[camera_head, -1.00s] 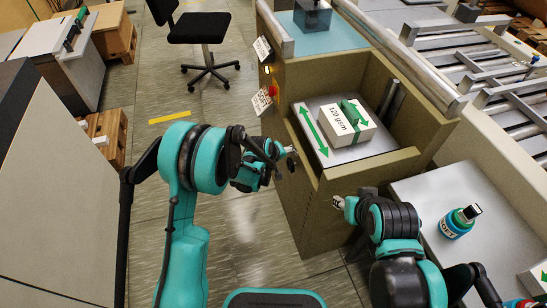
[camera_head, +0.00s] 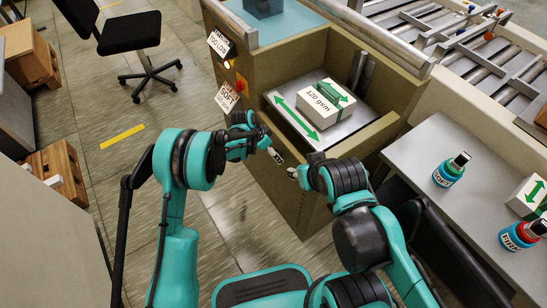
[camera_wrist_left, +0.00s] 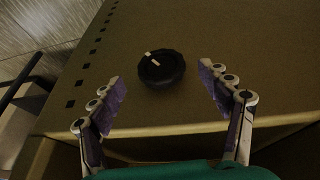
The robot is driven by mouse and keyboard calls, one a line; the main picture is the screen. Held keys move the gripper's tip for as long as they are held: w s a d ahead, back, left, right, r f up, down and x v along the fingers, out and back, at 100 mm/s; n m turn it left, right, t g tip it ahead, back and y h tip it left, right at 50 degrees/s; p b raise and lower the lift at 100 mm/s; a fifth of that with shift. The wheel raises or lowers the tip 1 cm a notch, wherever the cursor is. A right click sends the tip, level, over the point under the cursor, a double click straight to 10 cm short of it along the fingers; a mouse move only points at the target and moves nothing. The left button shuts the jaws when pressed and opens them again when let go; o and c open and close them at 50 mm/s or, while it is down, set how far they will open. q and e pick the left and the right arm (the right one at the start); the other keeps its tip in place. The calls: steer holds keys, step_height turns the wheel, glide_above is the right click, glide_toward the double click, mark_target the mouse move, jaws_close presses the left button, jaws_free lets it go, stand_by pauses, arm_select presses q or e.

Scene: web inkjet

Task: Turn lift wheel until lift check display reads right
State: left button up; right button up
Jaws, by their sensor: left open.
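The lift wheel, a round black knob with white marks (camera_wrist_left: 162,68), sits on the tan panel in the left wrist view. My left gripper (camera_wrist_left: 167,103) is open, its fingers on either side of the knob and apart from it. In the head view my left gripper (camera_head: 275,155) is at the machine's front; the knob is hidden there. A small tilted display (camera_head: 220,43) on the machine's left post seems to read "TOO LOW", though its text is small. The lift plate (camera_head: 318,122) carries a white "120 gsm" pack (camera_head: 318,97). My right gripper (camera_head: 293,173) is near the machine's front corner, its fingers unclear.
A second tilted sign (camera_head: 227,98) and a red button (camera_head: 240,85) are on the post. A grey side table (camera_head: 420,150) at right holds bottles, including a blue one (camera_head: 450,170). A black chair (camera_head: 130,35) stands at back left. The floor at left is mostly clear.

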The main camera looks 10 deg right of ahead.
arm_select(q)
steer(key=b+x, duration=0.1)
steer(key=x, duration=0.4)
steer(key=shift+f+b, duration=0.1)
steer(key=shift+b, duration=0.2)
steer(key=shift+c, duration=0.3)
steer(key=c, duration=1.1)
